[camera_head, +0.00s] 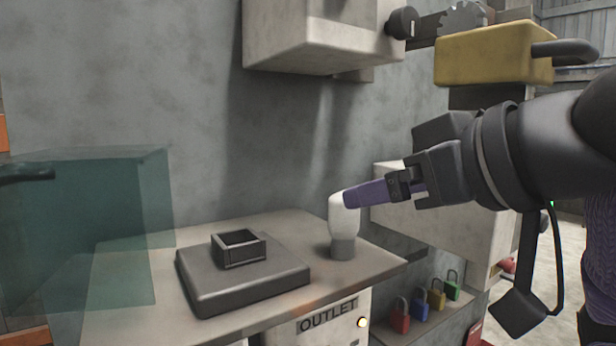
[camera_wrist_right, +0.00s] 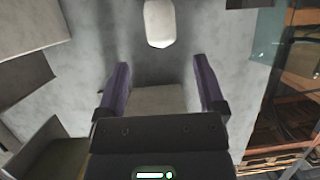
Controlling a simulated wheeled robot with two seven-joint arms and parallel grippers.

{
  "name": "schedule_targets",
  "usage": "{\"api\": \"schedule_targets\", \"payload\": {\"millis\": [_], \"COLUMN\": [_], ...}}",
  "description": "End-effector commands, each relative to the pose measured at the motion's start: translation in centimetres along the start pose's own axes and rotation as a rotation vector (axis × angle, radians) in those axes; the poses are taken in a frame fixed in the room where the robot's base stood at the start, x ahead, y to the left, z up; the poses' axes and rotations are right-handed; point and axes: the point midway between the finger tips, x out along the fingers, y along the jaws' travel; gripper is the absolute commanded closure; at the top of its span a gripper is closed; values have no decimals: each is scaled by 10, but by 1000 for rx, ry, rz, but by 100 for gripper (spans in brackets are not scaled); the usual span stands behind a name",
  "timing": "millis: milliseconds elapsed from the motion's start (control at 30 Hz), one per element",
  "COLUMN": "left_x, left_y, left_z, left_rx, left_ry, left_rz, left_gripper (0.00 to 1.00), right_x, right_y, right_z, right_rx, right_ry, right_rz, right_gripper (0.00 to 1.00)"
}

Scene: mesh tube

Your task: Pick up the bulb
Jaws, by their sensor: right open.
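The white bulb (camera_head: 343,214) stands upright on a short grey base on the tabletop, near its right end. In the right wrist view the white bulb (camera_wrist_right: 160,23) shows at the top, beyond the fingertips and roughly centred between them. My right gripper (camera_head: 352,197) reaches in from the right, with its purple fingers at the bulb's upper part in the picture. In the wrist view the right gripper's fingers (camera_wrist_right: 158,78) are spread apart with nothing between them. I cannot tell whether a finger touches the bulb. I do not see my left gripper.
A dark square block with an open socket (camera_head: 240,270) lies left of the bulb on the table (camera_head: 120,300). A translucent teal box (camera_head: 95,230) stands at left. A wall cabinet (camera_head: 310,35) hangs above. Several coloured padlocks (camera_head: 437,296) sit on a lower shelf at right.

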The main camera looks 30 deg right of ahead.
Motion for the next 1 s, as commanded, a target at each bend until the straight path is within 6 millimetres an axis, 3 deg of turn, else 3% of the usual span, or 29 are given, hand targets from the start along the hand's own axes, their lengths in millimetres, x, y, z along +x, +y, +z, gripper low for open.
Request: {"api": "schedule_targets", "payload": {"millis": [233, 433, 533, 733, 1000], "left_x": [0, -10, -10, -10, -10], "left_y": [1, -1, -3, -4, -4], "left_z": [12, 11, 9, 7, 7], "left_rx": [0, 0, -1, -1, -1], "left_ry": [-24, -24, -19, -16, -15], "left_rz": [2, -2, -4, -6, -6], "left_gripper": [41, 41, 41, 41, 41], "right_x": [44, 83, 93, 94, 94], "right_y": [-1, -2, -2, -2, -2], "right_z": [1, -4, -4, -3, -3], "right_rx": [-1, 2, 0, 0, 1], "right_ry": [-5, -6, -4, -2, -3], "right_rz": [-4, -6, -5, -5, -5], "right_gripper": [11, 11, 11, 11, 68]}}
